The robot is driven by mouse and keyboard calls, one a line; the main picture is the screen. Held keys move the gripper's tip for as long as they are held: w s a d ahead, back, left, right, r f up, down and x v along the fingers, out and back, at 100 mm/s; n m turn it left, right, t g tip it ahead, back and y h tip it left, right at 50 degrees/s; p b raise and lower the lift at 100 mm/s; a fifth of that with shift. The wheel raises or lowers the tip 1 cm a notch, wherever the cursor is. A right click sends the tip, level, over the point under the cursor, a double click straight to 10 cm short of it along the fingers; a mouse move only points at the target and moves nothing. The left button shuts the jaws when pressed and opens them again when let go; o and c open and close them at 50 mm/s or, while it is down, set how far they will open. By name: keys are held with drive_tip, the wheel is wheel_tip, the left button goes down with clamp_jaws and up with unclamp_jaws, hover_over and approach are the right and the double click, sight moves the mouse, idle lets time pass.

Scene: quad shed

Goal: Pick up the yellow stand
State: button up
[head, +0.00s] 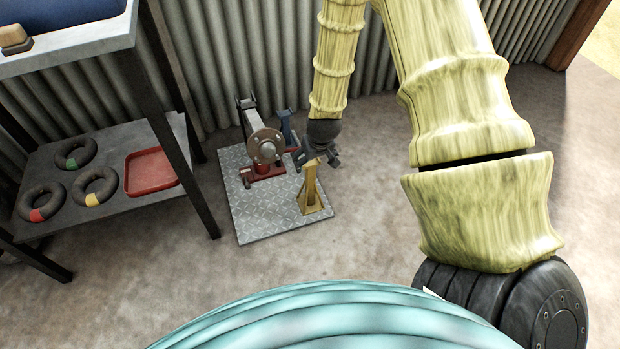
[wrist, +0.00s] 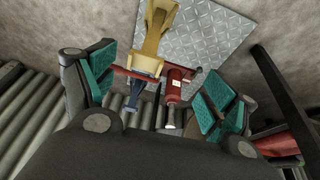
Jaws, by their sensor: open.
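The yellow stand (head: 311,194) stands upright on the front right part of a grey tread-plate mat. My gripper (head: 317,150) is just above and behind its top in the head view and partly overlaps the top of the stand. In the wrist view the yellow stand (wrist: 154,38) is at the top centre, beyond the fingertips. My gripper (wrist: 155,85) is open there, with its green pads wide apart and nothing between them that I can see held. Whether a finger touches the stand is not clear.
The metal plate (head: 248,210) also carries a red jack (head: 264,171) with a round grey disc and a blue stand (head: 287,128), both close to the yellow stand. A shelf table (head: 110,205) stands left, with rings and a red tray (head: 150,172). Corrugated wall (head: 230,60) is behind.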

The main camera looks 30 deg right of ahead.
sight(310, 162)
drive_tip(key=w+d+f+b, duration=0.1)
drive_tip(key=w+f+b, duration=0.1)
drive_tip(key=w+d+f+b, duration=0.1)
drive_tip(key=f, duration=0.1)
drive_tip(key=w+d+f+b, duration=0.1)
drive_tip(key=w+f+b, duration=0.1)
drive_tip(key=shift+w+d+f+b, duration=0.1)
drive_tip(key=shift+w+b, duration=0.2)
drive_tip(key=shift+b+x, duration=1.75)
drive_tip(key=shift+x, duration=0.85)
drive_tip(key=shift+w+d, duration=0.1)
drive_tip(key=shift+w, duration=0.1)
drive_tip(key=shift+t, duration=0.3)
clamp_jaws()
